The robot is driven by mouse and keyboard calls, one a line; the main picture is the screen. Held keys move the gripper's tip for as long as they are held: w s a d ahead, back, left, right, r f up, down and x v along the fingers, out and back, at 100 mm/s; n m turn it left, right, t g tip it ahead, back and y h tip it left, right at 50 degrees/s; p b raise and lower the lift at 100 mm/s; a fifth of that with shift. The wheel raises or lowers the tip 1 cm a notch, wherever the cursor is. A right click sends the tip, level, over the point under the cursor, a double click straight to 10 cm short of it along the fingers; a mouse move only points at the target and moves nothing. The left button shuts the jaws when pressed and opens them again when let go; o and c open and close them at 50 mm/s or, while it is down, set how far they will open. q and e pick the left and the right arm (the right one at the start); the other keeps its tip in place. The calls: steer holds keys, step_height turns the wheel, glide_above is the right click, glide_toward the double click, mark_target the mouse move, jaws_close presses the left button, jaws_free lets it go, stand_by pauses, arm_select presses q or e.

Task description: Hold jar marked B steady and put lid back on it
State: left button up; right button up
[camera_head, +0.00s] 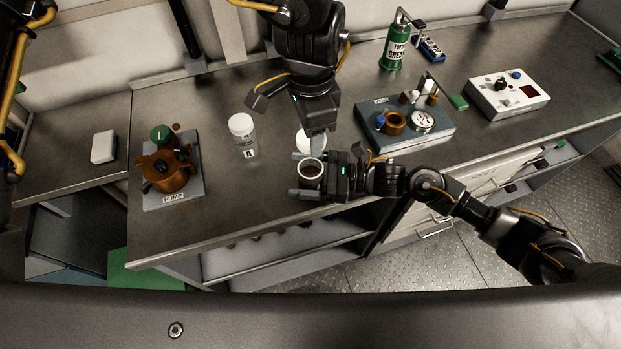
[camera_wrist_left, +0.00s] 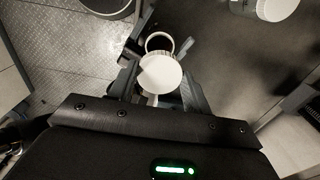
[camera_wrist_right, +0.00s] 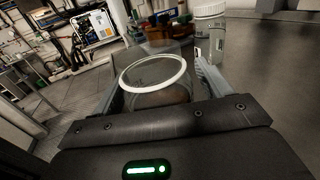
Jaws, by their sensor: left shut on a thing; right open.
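An open jar (camera_head: 311,171) with a pale rim and dark inside stands upright near the bench's front edge; its marking is hidden. My right gripper (camera_head: 303,176) is open, one finger on each side of it; I cannot tell whether they touch. In the right wrist view the open rim (camera_wrist_right: 152,73) sits between the fingers. My left gripper (camera_head: 312,137) is shut on a white lid (camera_head: 303,143), just behind and above the jar. In the left wrist view the lid (camera_wrist_left: 160,74) partly overlaps the jar mouth (camera_wrist_left: 159,42).
A lidded jar marked A (camera_head: 243,138) stands to the left. A brown pump (camera_head: 165,172) is further left. A grey-blue unit (camera_head: 405,122), a green grease can (camera_head: 394,48) and a white box (camera_head: 507,97) are to the right. Bench between pump and jar A is clear.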

arm_select(q)
steer(key=shift+f, duration=0.1)
arm_select(e)
steer(key=c, duration=1.5)
arm_select(q)
glide_above(310, 158)
steer(key=s, duration=0.2)
steer(key=shift+f, duration=2.45)
arm_select(e)
steer(key=shift+o, duration=0.2)
arm_select(q)
steer(key=shift+f, duration=0.85)
steer(key=shift+f, duration=0.6)
